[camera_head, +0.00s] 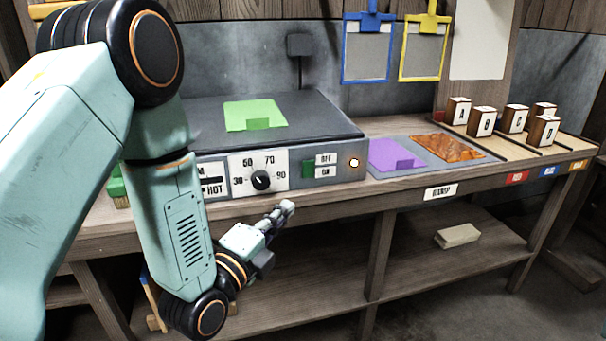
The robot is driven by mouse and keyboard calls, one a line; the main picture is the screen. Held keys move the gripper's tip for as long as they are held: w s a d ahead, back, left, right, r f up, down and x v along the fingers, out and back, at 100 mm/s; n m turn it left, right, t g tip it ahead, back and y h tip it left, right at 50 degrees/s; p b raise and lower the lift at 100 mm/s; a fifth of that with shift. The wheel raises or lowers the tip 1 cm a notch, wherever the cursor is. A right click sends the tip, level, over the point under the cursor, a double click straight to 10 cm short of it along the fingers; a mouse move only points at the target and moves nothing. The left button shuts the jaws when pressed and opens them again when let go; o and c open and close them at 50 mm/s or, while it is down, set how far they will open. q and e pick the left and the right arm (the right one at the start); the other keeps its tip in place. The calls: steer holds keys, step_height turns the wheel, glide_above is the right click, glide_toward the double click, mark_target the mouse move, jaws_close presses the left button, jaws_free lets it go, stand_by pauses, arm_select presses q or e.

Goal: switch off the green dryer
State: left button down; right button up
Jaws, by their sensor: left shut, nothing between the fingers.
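The dryer (300,118) is a dark flat-topped box with a grey front panel on the bench. A green sheet (254,114) lies on its top. Its front has a temperature dial (261,180) and a green switch (308,170) beside OFF and ON labels. My left gripper (288,208) is shut and empty, in front of and below the panel, apart from the switch. My arm hides the dryer's left part. My right gripper is not in view.
Purple (392,156) and orange (446,148) sheets lie on a grey plate right of the dryer. Lettered blocks (482,121) stand further right. Blue (368,48) and yellow (424,48) frames hang behind. The bench's front edge runs just below the panel; a shelf (400,262) lies beneath.

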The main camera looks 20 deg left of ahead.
arm_select(q)
steer(key=b, duration=0.2)
glide_toward(310, 165)
steer(key=w+d, duration=0.2)
steer(key=d, duration=0.2)
steer(key=w+a, duration=0.1)
steer(key=w+a+b, duration=0.1)
steer(key=w, duration=0.1)
steer(key=shift+r, duration=0.15)
steer(key=shift+w+a+r, duration=0.1)
steer(key=shift+w+a, duration=0.2)
steer(key=shift+w, duration=0.2)
steer(key=shift+w+a+r+p, duration=0.1)
steer(key=shift+w+r+p, duration=0.15)
steer(key=shift+p, duration=0.55)
steer(key=shift+s+n, duration=0.1)
steer(key=shift+n, duration=0.2)
steer(key=shift+f+g, duration=0.1)
steer(key=shift+g, duration=0.2)
